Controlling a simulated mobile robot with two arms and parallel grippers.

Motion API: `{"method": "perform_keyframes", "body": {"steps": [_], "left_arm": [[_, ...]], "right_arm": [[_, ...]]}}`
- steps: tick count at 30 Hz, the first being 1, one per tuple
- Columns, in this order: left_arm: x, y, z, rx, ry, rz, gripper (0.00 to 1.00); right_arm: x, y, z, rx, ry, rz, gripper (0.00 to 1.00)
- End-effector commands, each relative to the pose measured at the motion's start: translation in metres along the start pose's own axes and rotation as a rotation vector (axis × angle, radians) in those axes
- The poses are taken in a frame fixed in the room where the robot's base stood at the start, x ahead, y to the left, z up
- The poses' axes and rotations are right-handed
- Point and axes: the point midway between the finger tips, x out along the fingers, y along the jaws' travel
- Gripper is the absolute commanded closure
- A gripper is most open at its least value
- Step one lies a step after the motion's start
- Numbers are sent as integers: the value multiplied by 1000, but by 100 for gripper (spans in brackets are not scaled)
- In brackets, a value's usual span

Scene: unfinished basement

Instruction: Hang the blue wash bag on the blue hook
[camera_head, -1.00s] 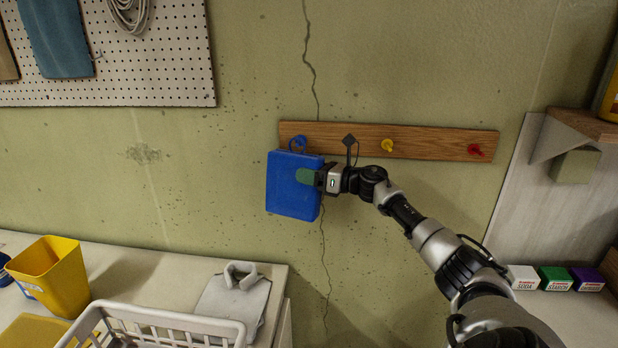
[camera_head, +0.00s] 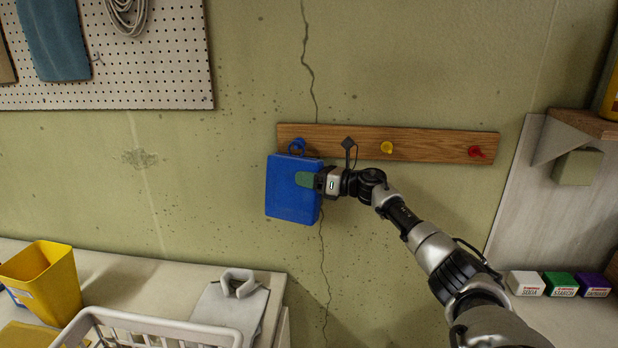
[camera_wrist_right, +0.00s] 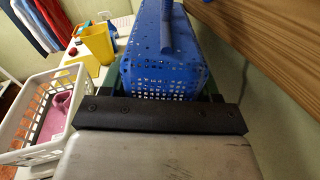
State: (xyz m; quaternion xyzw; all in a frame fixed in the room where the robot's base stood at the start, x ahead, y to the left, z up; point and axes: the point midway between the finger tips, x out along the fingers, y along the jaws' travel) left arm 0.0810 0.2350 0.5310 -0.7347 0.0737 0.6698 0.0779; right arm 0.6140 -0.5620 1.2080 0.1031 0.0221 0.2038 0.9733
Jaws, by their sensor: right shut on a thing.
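The blue wash bag (camera_head: 292,190) hangs upright in front of the wall, just below the left end of the wooden hook board. My right gripper (camera_head: 312,181) is shut on its right side. In the right wrist view the wash bag (camera_wrist_right: 165,62) shows a perforated body and a strap-like handle rising at the top. A blue loop shape (camera_head: 297,145) shows just above the bag against the board; I cannot tell how much is the blue hook and how much the bag's handle, or whether they touch. My left gripper is not in view.
The wooden board (camera_head: 440,144) also carries a yellow hook (camera_head: 387,147) and a red hook (camera_head: 475,151). Below left, a counter holds a yellow bin (camera_head: 45,285) and a white basket (camera_head: 150,325). Small boxes (camera_head: 560,284) stand at lower right. The wall below the bag is clear.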

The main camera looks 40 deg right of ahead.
Motion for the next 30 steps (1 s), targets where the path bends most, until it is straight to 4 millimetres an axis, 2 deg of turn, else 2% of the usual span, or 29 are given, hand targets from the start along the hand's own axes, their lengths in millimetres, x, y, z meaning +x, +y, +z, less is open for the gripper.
{"method": "perform_keyframes", "body": {"steps": [10,11,15,17,26,30], "left_arm": [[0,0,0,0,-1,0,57],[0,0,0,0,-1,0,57],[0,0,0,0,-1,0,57],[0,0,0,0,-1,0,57],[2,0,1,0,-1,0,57],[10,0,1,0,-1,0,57]], "right_arm": [[0,0,0,0,0,0,63],[0,0,0,0,0,0,37],[0,0,0,0,0,0,16],[0,0,0,0,0,0,9],[-2,0,-2,0,2,0,9],[-15,-2,-4,-2,3,-3,9]]}}
